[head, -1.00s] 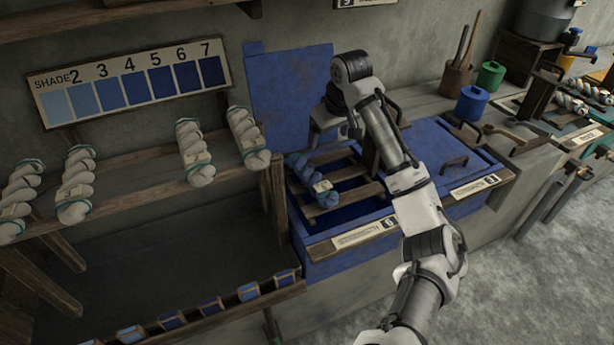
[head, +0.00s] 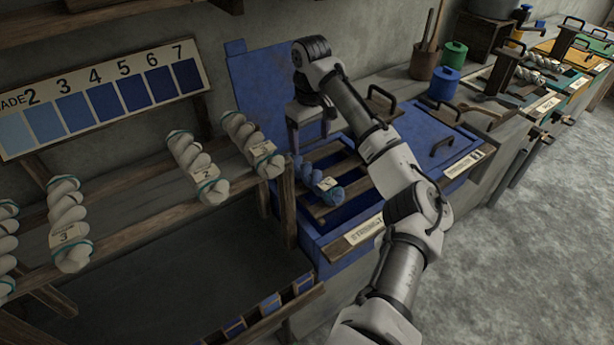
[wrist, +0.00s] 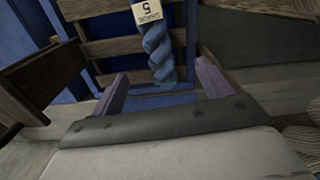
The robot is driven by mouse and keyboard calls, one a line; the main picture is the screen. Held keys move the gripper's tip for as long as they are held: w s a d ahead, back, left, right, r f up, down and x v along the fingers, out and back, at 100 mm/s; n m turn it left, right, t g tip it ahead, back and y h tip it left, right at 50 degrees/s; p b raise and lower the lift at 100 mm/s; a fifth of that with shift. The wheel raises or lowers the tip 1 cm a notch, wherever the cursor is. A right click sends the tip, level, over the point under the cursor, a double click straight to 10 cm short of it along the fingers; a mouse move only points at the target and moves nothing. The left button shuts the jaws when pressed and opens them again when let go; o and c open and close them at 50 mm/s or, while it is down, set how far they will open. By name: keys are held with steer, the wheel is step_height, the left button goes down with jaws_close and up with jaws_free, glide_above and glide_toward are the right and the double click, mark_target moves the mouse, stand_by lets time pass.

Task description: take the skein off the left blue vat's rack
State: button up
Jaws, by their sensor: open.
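The blue twisted skein (head: 318,180) lies across the left end of the wooden rack (head: 352,178) over the left blue vat (head: 309,240), whose lid (head: 255,85) stands raised behind. A pale tag hangs on the skein. My gripper (head: 310,138) is above the skein's far end, pointing down, open and empty. In the wrist view the skein (wrist: 158,48) with its tag marked 5 (wrist: 148,12) lies ahead, between the lines of the two open fingers (wrist: 163,85). The fingers look apart from it.
A wooden shelf (head: 150,215) with several pale skeins stands close on the left, its post (head: 285,205) beside the vat. A closed blue vat lid (head: 430,125) with handles is on the right. A blue pot (head: 444,84) and a tool holder (head: 424,60) stand behind.

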glide_above(312, 172)
steer(key=f, duration=0.6)
steer(key=shift+s+a+f, duration=0.15)
steer(key=shift+a+f, duration=0.05)
steer(key=shift+f, duration=0.2)
steer(key=shift+w+d+f+p, duration=0.1)
steer(key=shift+f+p, duration=0.45)
steer(key=shift+f, duration=0.85)
steer(key=shift+w+d+f+p, duration=0.1)
steer(key=shift+f+p, duration=0.45)
steer(key=shift+f, duration=0.85)
steer(key=c, duration=1.1)
steer(key=shift+r, duration=0.15)
steer(key=shift+c, duration=0.2)
